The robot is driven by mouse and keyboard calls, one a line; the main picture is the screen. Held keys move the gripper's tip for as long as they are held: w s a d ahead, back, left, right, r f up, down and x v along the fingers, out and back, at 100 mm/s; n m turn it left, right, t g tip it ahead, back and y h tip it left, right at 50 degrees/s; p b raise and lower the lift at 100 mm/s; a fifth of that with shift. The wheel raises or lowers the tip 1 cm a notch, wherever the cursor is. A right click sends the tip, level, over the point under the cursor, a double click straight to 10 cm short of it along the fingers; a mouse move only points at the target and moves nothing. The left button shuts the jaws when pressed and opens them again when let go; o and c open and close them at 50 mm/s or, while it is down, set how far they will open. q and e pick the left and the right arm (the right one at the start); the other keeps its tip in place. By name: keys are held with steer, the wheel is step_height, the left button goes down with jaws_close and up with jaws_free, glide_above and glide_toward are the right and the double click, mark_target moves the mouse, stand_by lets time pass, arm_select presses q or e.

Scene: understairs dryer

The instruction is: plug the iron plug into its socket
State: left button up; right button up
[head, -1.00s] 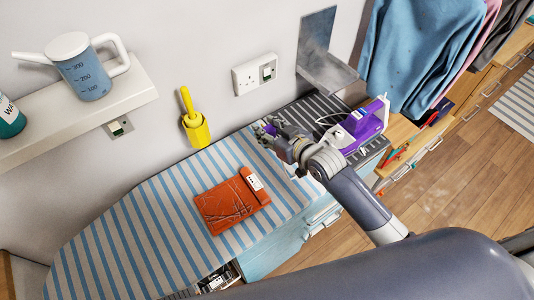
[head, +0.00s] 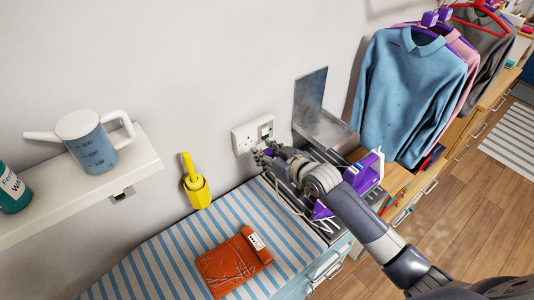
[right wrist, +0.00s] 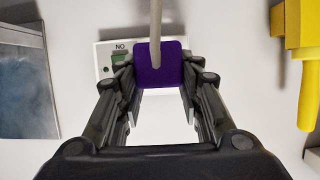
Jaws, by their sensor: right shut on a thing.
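The iron (head: 366,172), purple and white, stands on the dark ribbed rest at the right end of the ironing board. My right gripper (head: 264,155) is at the socket's lower edge. In the right wrist view the right gripper (right wrist: 159,75) is shut on the purple plug (right wrist: 160,66), its cord running up. The plug covers part of the socket plate (right wrist: 105,58) behind it; a green switch shows left of it. Plug pins and holes are hidden, so I cannot tell whether they meet. My left gripper is not in view.
A metal bracket (head: 318,110) juts from the wall right of the socket. A yellow holder (head: 197,190) hangs to the left. An orange folded item (head: 230,263) lies on the striped board (head: 160,262). Shirts (head: 410,95) hang at right.

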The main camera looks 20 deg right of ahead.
mark_target(249, 140)
steer(key=shift+w+a, duration=0.2)
steer(key=shift+w, duration=0.25)
steer(key=shift+w+a+b, duration=0.35)
steer(key=shift+w+b, duration=0.05)
steer(key=shift+w, duration=0.4)
steer(key=shift+w+a+b, duration=0.3)
steer(key=shift+w+a, duration=0.05)
steer(key=shift+w, duration=0.5)
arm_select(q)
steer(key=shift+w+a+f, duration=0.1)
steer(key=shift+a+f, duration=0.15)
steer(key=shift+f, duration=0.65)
arm_select(e)
steer(key=shift+w+a, duration=0.1)
steer(key=shift+w, duration=0.15)
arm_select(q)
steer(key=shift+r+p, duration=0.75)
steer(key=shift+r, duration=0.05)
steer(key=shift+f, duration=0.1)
arm_select(e)
steer(key=shift+w, duration=0.15)
